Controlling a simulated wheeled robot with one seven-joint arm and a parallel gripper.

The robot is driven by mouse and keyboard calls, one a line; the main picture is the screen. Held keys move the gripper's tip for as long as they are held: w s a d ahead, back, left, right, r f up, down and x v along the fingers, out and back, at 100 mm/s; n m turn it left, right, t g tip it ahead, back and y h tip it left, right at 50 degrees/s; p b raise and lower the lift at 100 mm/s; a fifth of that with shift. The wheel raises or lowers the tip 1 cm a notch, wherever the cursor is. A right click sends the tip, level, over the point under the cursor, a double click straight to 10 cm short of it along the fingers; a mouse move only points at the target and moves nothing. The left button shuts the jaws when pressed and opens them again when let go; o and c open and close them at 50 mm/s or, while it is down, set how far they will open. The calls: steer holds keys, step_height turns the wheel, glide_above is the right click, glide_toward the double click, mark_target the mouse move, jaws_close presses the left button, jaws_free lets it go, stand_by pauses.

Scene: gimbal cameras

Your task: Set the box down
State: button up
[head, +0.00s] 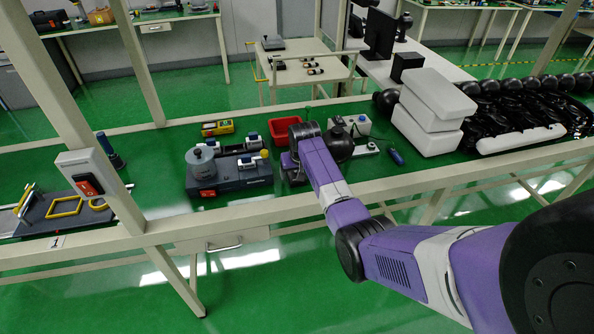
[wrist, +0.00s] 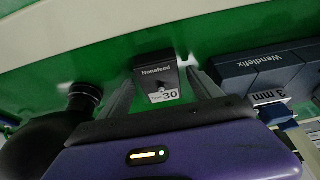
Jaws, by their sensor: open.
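A small dark box (wrist: 157,72) with a white label reading "Type 30" stands on the green bench top in the wrist view. My gripper (wrist: 160,86) is open, with one finger on each side of the box. I cannot tell whether either finger touches it. In the head view my gripper (head: 292,172) is low over the bench, just right of the grey device. There the box is hard to tell apart from the dark gripper.
A grey device (head: 230,178) marked "Wendlefix" stands close by the gripper. A red bin (head: 283,128) and a yellow meter (head: 217,128) are behind. A round black object (head: 340,142) and white blocks (head: 430,112) are to the right. The bench's pale front rail (head: 400,186) runs in front.

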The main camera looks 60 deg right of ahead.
steer(key=v, duration=1.2)
steer(key=shift+n+t, duration=0.7)
steer(key=shift+t, duration=0.1)
steer(key=a+f, duration=0.2)
steer(key=a, duration=0.1)
steer(key=a+f, duration=0.5)
steer(key=shift+w+a+f, duration=0.15)
steer(key=shift+a+f, duration=0.1)
steer(key=shift+a, duration=0.15)
steer(key=s+a+f+n+t, duration=0.2)
steer(key=s+a+f, duration=0.15)
steer(key=a, duration=0.65)
steer(key=s+a+f+n+t, duration=0.2)
steer(key=s+a, duration=0.3)
steer(key=a, duration=0.5)
steer(key=s+a+r+n+t+y, duration=0.1)
steer(key=s+a+r+n+t, duration=0.15)
steer(key=s+a+r, duration=0.5)
steer(key=s+a+r+n+t+y, duration=0.1)
steer(key=s+a+r+t, duration=0.1)
steer(key=s+r, duration=0.3)
steer(key=s+a+r+n+t+y, duration=0.1)
steer(key=s+a+r+t, duration=0.1)
steer(key=s+a+r, duration=0.3)
step_height(320, 180, up, 3)
steer(key=shift+s+r, duration=0.15)
steer(key=shift+s, duration=0.5)
steer(key=shift+d, duration=0.2)
